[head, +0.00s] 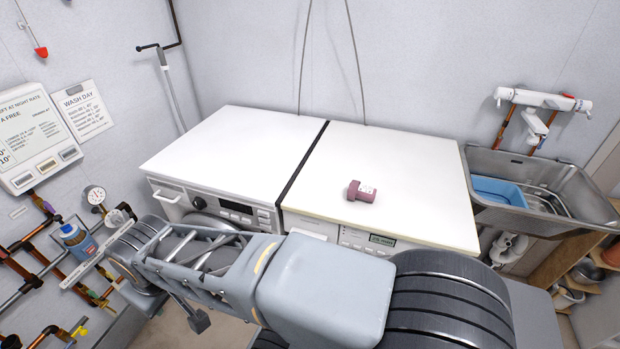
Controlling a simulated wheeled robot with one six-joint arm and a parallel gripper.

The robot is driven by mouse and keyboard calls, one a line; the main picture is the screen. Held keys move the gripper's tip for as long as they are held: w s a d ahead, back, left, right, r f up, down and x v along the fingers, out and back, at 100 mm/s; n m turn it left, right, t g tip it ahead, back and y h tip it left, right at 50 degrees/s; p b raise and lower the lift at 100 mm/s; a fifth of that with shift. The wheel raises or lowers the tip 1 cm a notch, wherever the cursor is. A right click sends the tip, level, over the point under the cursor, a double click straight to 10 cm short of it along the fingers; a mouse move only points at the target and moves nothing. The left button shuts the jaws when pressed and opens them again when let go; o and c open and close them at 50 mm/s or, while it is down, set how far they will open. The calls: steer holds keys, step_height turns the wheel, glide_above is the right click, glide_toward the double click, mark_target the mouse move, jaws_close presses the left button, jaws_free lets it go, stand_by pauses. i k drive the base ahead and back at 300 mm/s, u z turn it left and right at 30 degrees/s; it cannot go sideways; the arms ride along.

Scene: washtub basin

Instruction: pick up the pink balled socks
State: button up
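A small mauve-pink bundle (359,191) lies on the white top of the right-hand machine, a little in front of its middle. It is the only pink thing on the machine tops and I take it for the balled socks. A pale patch with faint marks shows on its right side. Nothing touches it except the surface under it. My arm crosses the bottom of the head view, in front of the machines and apart from the bundle.
The left machine's white top (228,144) is bare, with a dark gap between the two machines. A metal washtub (482,163) holding a blue basin (497,190) stands at the right under a wall tap (541,100). Pipes and a blue bottle (78,241) are at the left.

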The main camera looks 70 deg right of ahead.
mark_target(355, 190)
steer(key=i, duration=1.3)
steer(key=z, duration=3.65)
